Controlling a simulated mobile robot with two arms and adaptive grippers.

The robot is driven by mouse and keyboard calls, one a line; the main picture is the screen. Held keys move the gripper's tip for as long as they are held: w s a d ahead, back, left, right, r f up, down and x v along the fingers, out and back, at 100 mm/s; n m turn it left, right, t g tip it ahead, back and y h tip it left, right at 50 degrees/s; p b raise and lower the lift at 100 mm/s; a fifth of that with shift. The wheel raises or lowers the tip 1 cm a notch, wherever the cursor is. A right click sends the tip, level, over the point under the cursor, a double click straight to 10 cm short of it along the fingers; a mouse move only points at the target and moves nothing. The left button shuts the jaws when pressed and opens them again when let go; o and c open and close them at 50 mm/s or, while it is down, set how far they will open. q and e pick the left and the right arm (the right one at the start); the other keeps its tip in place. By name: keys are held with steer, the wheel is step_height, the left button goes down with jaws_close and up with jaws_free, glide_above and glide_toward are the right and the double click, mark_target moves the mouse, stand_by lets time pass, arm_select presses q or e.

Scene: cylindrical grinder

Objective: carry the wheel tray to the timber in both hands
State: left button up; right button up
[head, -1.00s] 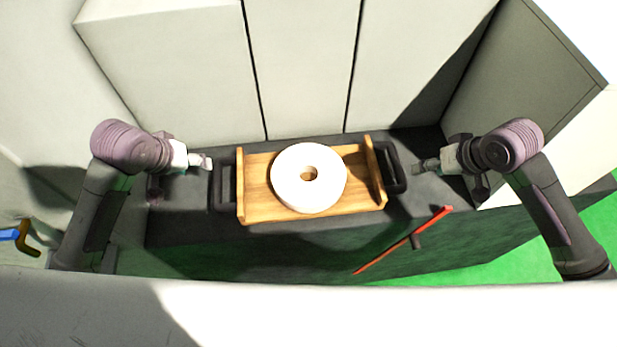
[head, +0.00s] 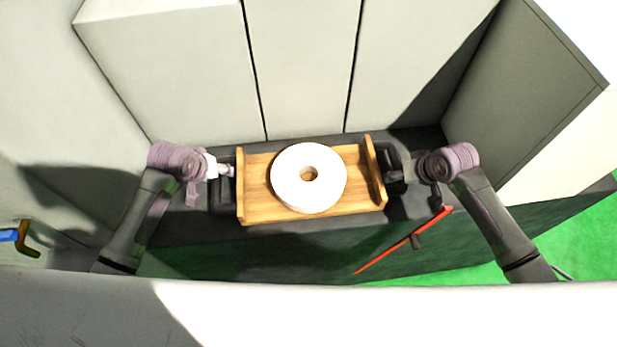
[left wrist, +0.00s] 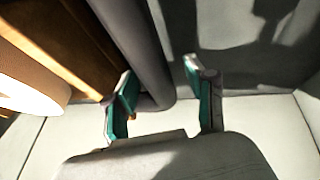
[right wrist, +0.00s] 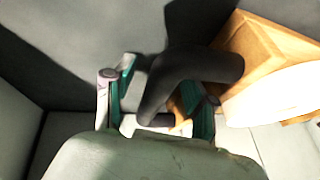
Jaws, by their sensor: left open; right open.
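The wooden wheel tray (head: 262,210) rests on the dark surface and carries a white grinding wheel (head: 325,190) with a central hole. A black handle sticks out at each end. My left gripper (head: 228,171) is open at the left handle. In the left wrist view, the black handle bar (left wrist: 140,50) runs between its open fingers (left wrist: 165,105). My right gripper (head: 394,175) is open at the right handle. In the right wrist view, the black handle (right wrist: 190,70) lies between its open fingers (right wrist: 158,110). The timber cannot be made out.
Pale machine panels (head: 300,70) stand right behind the tray. A red bar (head: 400,243) slants along the front right of the dark machine. A blue and yellow item (head: 20,238) is at the far left. Green floor (head: 570,250) shows at right.

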arm_select(q)
steer(key=shift+c, duration=0.2)
arm_select(e)
steer(key=shift+c, duration=0.2)
arm_select(q)
jaws_close()
arm_select(e)
jaws_close()
arm_select(q)
steer(key=shift+w+r, duration=0.25)
arm_select(e)
steer(key=shift+w+r, duration=0.25)
